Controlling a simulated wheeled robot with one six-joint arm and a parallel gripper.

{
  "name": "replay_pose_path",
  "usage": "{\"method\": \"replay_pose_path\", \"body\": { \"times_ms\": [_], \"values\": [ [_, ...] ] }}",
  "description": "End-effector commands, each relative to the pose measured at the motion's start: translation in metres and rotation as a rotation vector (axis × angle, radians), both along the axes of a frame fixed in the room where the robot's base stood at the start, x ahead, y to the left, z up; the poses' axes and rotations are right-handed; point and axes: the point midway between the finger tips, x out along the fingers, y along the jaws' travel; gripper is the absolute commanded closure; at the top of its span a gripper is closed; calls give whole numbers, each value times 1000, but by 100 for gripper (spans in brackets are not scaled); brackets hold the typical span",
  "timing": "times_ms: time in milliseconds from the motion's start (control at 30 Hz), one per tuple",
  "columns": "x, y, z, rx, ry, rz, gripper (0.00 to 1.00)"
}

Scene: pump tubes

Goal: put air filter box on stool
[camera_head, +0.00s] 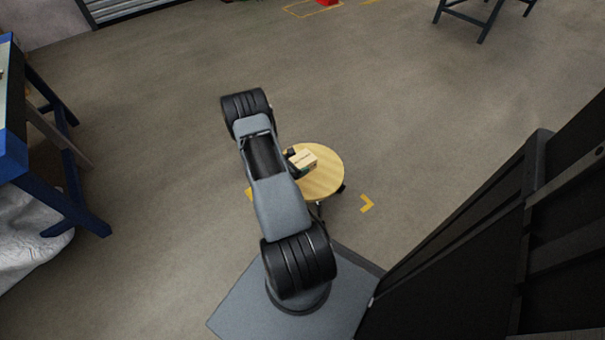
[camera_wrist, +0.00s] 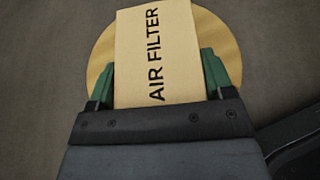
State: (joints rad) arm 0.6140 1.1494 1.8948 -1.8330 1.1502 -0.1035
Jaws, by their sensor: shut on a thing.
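The air filter box (camera_wrist: 155,50) is a tan cardboard box with "AIR FILTER" in black letters. My gripper (camera_wrist: 160,85) is shut on it, with a green finger on each side. In the head view the box (camera_head: 304,159) shows small at the end of my arm, over the stool. The stool (camera_head: 326,176) has a round, light wooden top. In the wrist view the stool top (camera_wrist: 222,45) lies behind the box. I cannot tell whether the box touches the stool top. My gripper is mostly hidden by my arm in the head view.
A blue-framed table (camera_head: 50,190) stands at the left, with a white covered thing (camera_head: 32,250) under it. A dark frame (camera_head: 484,18) stands at the far right back. The floor behind the stool is clear.

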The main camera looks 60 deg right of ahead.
Motion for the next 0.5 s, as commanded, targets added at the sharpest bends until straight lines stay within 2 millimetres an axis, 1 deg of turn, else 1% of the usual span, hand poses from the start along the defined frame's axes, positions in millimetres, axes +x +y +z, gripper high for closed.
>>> {"method": "replay_pose_path", "body": {
  "times_ms": [33,100,200,400,500],
  "values": [
    [0,-7,-12,-1,-1,-3,51],
    [0,-14,-18,-3,-2,-1,51],
    [0,-20,-25,-2,-1,-1,51],
    [0,-25,-30,-1,-1,1,51],
    [-1,-29,-36,-2,-2,0,51]
  ]
}}
